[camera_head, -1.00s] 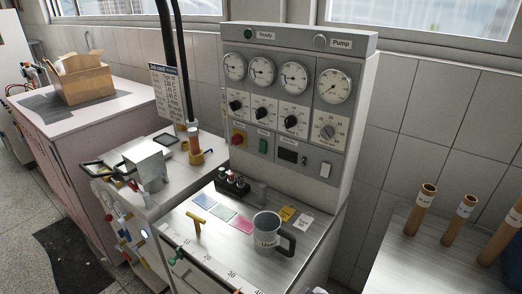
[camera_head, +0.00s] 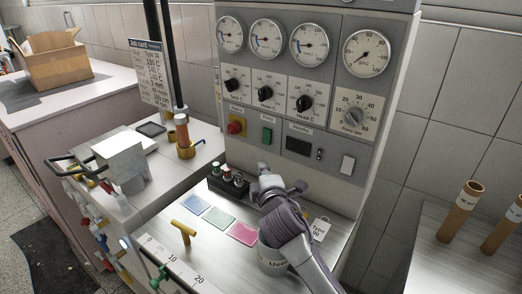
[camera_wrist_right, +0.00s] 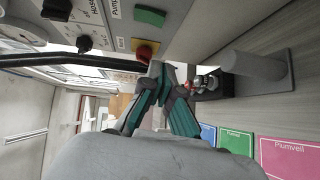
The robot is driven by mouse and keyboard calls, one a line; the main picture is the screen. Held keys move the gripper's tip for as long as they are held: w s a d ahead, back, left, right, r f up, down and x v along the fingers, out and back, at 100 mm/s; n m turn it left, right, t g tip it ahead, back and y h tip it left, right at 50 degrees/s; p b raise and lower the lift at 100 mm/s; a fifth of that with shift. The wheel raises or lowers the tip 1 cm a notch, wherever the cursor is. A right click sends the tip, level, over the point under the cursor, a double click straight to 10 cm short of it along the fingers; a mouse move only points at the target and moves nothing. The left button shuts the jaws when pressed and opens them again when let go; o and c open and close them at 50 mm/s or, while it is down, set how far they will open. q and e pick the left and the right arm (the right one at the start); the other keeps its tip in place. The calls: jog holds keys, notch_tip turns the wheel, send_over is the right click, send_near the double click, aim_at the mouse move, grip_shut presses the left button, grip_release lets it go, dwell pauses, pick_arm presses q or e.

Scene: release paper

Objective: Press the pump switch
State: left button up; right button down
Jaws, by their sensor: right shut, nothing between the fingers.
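The green switch (camera_head: 266,135) under a label that reads as Pump is on the grey panel, right of a red knob on a yellow base (camera_head: 236,126). In the right wrist view the green switch (camera_wrist_right: 150,16) is at the top, with the red knob (camera_wrist_right: 146,50) below it. My right gripper (camera_head: 263,167) is in front of the panel, lower than the green switch and apart from it in the head view. Its fingers (camera_wrist_right: 164,69) are shut and empty in the wrist view, tips near the red knob in the picture. My left gripper is out of view.
A grey mug (camera_head: 272,262) is partly hidden behind my right arm. Blue, green and pink (camera_head: 242,233) cards, a yellow T-shaped handle (camera_head: 184,231) and a dark rack (camera_head: 228,180) are on the bench. A white switch (camera_head: 347,165) is further right on the panel.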

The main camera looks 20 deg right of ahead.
jog(key=s+r, duration=0.1)
jog(key=s, duration=0.1)
jog(key=p, duration=0.1)
send_near(263, 141)
jog(key=a, duration=0.3)
jog(key=w+d, duration=0.1)
jog(key=w, duration=0.1)
jog(key=w+d+p, duration=0.1)
jog(key=w, duration=0.1)
jog(key=w+d+f+p, duration=0.1)
jog(key=w, duration=0.1)
jog(key=shift+w+d, duration=0.1)
jog(key=shift+d, duration=0.25)
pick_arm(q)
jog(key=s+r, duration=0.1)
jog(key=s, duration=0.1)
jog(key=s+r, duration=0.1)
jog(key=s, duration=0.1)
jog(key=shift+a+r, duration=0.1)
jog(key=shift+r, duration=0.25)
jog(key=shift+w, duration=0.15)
